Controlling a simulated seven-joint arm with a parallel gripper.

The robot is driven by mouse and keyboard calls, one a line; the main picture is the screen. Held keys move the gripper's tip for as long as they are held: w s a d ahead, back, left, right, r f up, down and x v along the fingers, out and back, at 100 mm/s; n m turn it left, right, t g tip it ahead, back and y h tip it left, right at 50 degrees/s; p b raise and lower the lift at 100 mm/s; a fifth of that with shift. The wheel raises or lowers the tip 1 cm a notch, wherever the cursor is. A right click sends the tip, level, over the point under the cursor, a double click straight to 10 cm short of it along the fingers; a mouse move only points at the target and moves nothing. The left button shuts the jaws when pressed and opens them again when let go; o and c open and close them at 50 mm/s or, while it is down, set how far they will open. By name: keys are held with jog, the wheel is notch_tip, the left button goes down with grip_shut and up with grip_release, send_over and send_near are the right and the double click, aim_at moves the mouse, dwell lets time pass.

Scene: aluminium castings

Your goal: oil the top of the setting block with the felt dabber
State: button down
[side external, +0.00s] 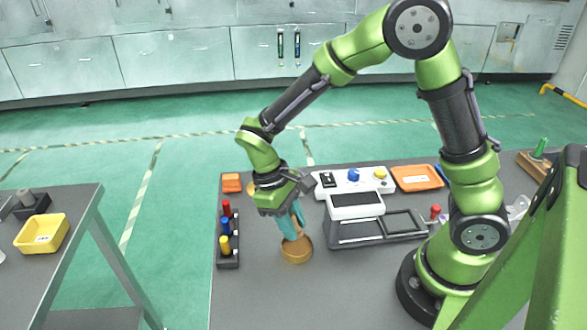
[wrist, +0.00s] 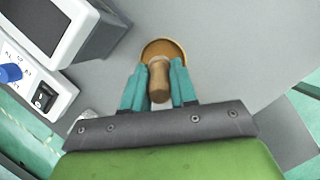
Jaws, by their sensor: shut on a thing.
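My gripper (side external: 291,226) points down over the grey bench, its teal fingers closed on a wooden handle (wrist: 159,82), which I take to be the felt dabber. In the wrist view the fingers (wrist: 160,68) sit on either side of the handle. Just beyond the handle's end is a round amber-brown dish (side external: 297,251), also in the wrist view (wrist: 164,47). The dabber's lower end is hidden, and I cannot tell whether it touches the dish. I cannot pick out the setting block with certainty.
A rack (side external: 228,252) with red, blue and yellow bottles stands left of the dish. A machine with a screen (side external: 356,205) and a control panel (side external: 352,181) stands to the right. An orange tray (side external: 417,178) lies behind. The bench front is clear. A yellow bin (side external: 42,233) sits on a separate table.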

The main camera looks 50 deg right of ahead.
aim_at(293, 216)
jog(key=shift+r, duration=1.9)
jog(key=w+d+r+m, duration=0.1)
jog(key=w+d+r, duration=0.6)
jog(key=d+r, duration=0.15)
jog(key=w+d+f, duration=0.4)
jog(key=d+f, duration=0.2)
jog(key=d, duration=0.3)
jog(key=shift+w+f, duration=0.2)
jog(key=shift+f, duration=0.2)
jog(key=shift+d, duration=0.1)
